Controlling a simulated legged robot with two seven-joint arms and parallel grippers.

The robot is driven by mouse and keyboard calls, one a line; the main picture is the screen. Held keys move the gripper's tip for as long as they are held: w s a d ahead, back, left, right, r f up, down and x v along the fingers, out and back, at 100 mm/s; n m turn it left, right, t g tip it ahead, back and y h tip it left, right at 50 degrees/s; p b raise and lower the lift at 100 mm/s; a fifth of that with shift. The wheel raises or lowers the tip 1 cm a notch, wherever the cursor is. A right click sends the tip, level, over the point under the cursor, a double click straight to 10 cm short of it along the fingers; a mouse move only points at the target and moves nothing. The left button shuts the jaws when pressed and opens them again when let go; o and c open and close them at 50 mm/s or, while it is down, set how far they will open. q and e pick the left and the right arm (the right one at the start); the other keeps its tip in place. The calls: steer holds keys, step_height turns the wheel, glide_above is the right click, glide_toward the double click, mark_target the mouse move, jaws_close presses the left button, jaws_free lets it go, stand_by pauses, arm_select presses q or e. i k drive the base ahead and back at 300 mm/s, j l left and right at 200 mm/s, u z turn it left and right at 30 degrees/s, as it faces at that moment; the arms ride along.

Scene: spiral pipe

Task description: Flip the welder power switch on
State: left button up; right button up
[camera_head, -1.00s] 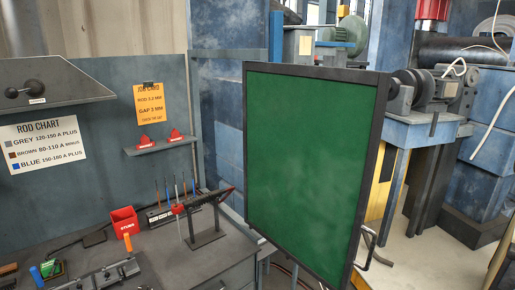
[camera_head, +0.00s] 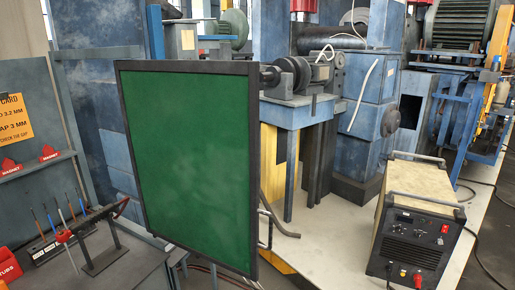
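A welder power source (camera_head: 420,222) stands on the floor at the lower right. It is a box with a black front panel, a pale top and bar handles. Its front carries a small display, knobs, a red button-like part and a red connector near the bottom. Neither of my grippers shows in the head view.
A green welding screen (camera_head: 190,165) in a dark frame stands left of the welder. A workbench (camera_head: 125,268) with rods and a rod holder is at the lower left. A blue bench grinder stand (camera_head: 300,113) is behind. Pale floor (camera_head: 325,225) lies open between screen and welder.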

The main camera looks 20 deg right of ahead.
mark_target(445, 227)
steer(key=z, duration=2.05)
steer(key=i+j+z, duration=0.2)
steer(key=i, duration=0.55)
steer(key=i+l, duration=0.25)
steer(key=i, duration=0.25)
steer(key=i+l, duration=0.25)
steer(key=i, duration=0.25)
steer(key=i+l, duration=0.25)
steer(key=i, duration=0.25)
steer(key=i+l, duration=0.25)
steer(key=i, duration=0.25)
